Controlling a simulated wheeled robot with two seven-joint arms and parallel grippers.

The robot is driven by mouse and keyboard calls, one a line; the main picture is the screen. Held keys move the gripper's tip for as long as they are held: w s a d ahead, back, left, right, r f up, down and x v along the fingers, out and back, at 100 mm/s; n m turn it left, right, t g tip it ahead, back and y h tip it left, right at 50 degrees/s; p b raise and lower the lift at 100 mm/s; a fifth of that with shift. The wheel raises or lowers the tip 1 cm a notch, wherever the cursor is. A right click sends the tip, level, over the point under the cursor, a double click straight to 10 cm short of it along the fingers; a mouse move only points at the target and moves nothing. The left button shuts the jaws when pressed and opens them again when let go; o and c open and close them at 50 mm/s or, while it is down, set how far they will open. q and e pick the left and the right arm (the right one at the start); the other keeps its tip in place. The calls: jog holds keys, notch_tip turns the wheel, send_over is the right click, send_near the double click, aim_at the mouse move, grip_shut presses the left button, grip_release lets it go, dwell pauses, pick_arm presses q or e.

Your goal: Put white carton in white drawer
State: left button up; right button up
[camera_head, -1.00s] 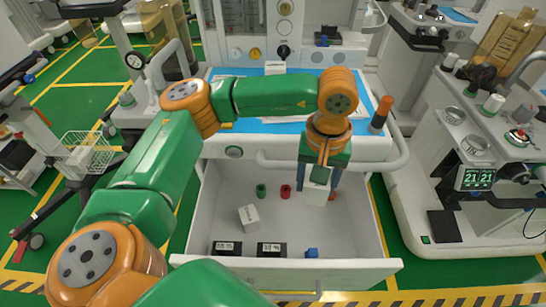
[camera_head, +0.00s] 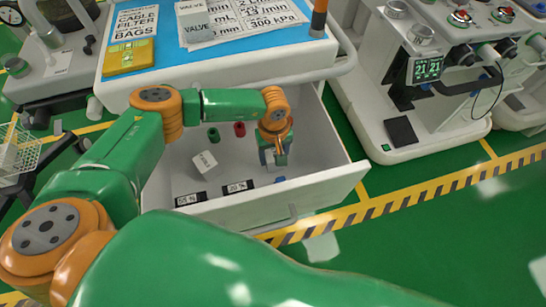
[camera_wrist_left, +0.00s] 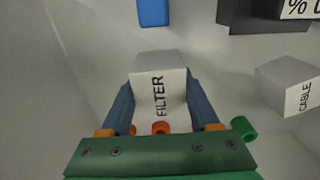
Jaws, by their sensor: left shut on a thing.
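My left gripper (camera_head: 273,158) is inside the open white drawer (camera_head: 320,186), on its right side. In the left wrist view the gripper (camera_wrist_left: 160,88) is shut on a white carton (camera_wrist_left: 159,92) labelled FILTER, with one blue finger on each side. In the head view the gripper mostly hides this carton. I cannot tell whether the carton touches the drawer floor. A second white carton (camera_head: 205,163), labelled CABLE, lies in the drawer further left; it also shows in the wrist view (camera_wrist_left: 287,86). My right gripper is not in view.
The drawer also holds black labelled boxes (camera_head: 237,187), a blue block (camera_wrist_left: 153,13), a green cylinder (camera_head: 213,135) and a red one (camera_head: 239,129). A VALVE carton (camera_head: 196,27) and a yellow packet (camera_head: 131,57) are on the blue cart top. Another cart (camera_head: 440,110) stands right.

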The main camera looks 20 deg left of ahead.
aim_at(274, 152)
pick_arm(q)
jog(key=shift+f, duration=0.8)
jog(key=shift+f, duration=0.15)
jog(key=o, duration=1.4)
jog(key=shift+r, duration=0.4)
notch_tip(274, 152, up, 12)
jog(key=shift+f+p, duration=0.2)
jog(key=shift+p, duration=0.45)
